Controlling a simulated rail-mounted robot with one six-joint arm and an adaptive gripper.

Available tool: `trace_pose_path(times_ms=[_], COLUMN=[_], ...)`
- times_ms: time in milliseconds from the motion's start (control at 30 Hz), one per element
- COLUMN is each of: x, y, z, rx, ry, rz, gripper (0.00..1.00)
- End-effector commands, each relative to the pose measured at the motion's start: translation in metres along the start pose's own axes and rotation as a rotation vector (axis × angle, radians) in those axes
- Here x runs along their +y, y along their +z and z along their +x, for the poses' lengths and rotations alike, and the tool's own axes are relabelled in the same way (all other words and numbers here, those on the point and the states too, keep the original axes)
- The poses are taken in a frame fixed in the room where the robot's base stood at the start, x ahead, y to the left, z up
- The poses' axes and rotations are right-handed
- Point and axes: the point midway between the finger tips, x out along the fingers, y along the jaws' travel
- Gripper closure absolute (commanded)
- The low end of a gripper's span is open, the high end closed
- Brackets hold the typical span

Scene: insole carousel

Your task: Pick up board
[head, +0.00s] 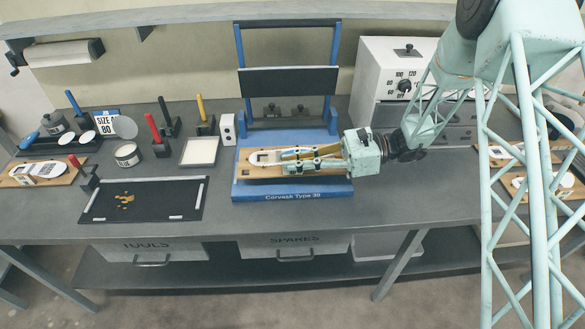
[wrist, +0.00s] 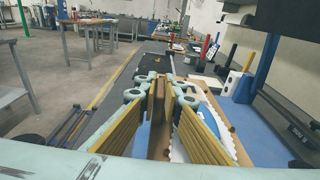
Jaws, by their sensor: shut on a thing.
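A wooden board (head: 246,174) with a white insole-shaped piece (head: 262,157) on it is at the blue press base (head: 290,192) marked "Corvask Type 30". My gripper (head: 292,160) reaches in from the right, low over the board, and its fingers cover part of it. In the wrist view, the yellow-padded fingers (wrist: 160,90) are shut on the board (wrist: 158,118), with its brown wood between them and the white piece to the right. Whether the board touches the base is hard to tell.
The press's blue posts and dark crossbar (head: 288,81) stand behind. Another board with a white piece (head: 38,172) lies at far left, and more lie at right. A black mat (head: 150,212), a white-topped tray (head: 199,151) and upright handled tools (head: 160,135) are left of the press.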

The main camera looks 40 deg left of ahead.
Motion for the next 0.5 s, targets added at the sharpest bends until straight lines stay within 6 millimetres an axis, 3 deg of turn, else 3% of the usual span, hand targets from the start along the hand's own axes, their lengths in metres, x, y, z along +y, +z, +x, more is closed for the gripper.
trace_pose_path(times_ms=[300, 500], x=[0.0, 0.0], y=[0.04, 0.051], z=[-0.006, -0.008], rx=[-0.001, -0.001], ry=[0.0, 0.0], rz=[-0.002, 0.001], gripper=[1.0, 1.0])
